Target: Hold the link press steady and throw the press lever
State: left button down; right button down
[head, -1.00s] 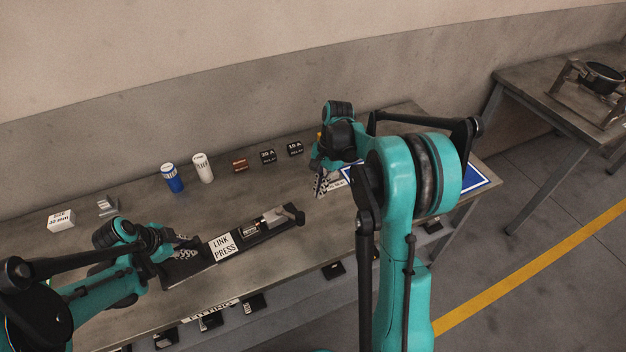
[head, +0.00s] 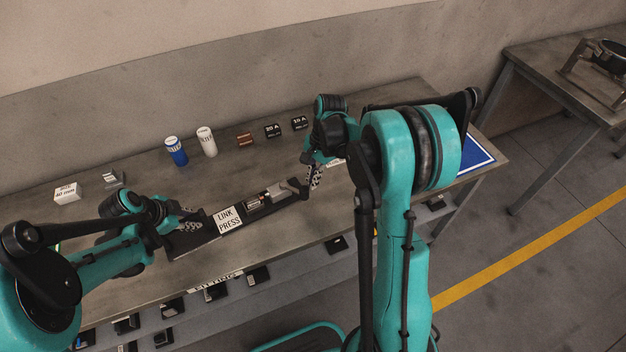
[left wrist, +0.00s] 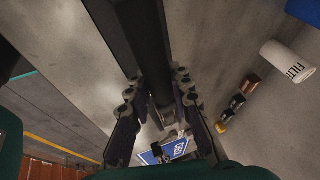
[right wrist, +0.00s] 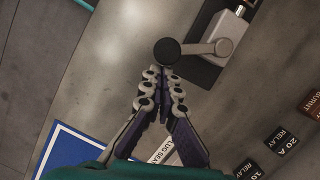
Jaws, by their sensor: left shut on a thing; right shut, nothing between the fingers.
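The link press (head: 228,219) is a long black bar with a white label, lying on the grey bench. My left gripper (head: 190,221) is shut on its left end; in the left wrist view the fingers (left wrist: 155,88) sit on either side of the black bar (left wrist: 140,40). The press lever (head: 294,187) is at the bar's right end. In the right wrist view it shows as a grey arm (right wrist: 200,48) with a round black knob (right wrist: 167,51). My right gripper (head: 314,178) is shut and empty, its tips (right wrist: 164,76) right beside the knob; I cannot tell whether they touch.
Behind the press stand a blue can (head: 176,151), a white can (head: 207,141), a brown block (head: 245,139) and two black relays (head: 272,131). A white box (head: 67,193) is at the left. A blue mat (head: 476,158) lies at the bench's right end.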

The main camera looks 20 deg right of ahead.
pick_arm(q)
jog(key=shift+s+f, duration=0.1)
pick_arm(e)
jog(key=shift+s+a+m, duration=0.25)
jog(key=shift+s+m, duration=0.1)
jog(key=shift+m, duration=0.15)
jog(key=shift+s+a+m+t, duration=0.4)
jog(key=shift+s+a+m, duration=0.25)
jog(key=shift+m, duration=0.45)
jog(key=s+a+m, duration=0.1)
jog(key=a+m, duration=0.1)
jog(key=m, duration=0.1)
jog(key=shift+s+a+m+t, duration=0.15)
jog(key=shift+s+m+t, duration=0.15)
jog(key=shift+s+t, duration=0.1)
jog(key=shift+s+a+m+t, duration=0.15)
jog(key=shift+a+m, duration=0.35)
jog(key=shift+m, duration=0.1)
jog(key=shift+s+a+m+t, duration=0.1)
jog(key=shift+a+m+t, duration=0.05)
jog(key=shift+a+m, duration=0.4)
pick_arm(q)
jog(key=shift+d, duration=0.1)
pick_arm(e)
jog(key=shift+a, duration=1.2)
jog(key=shift+s, duration=0.1)
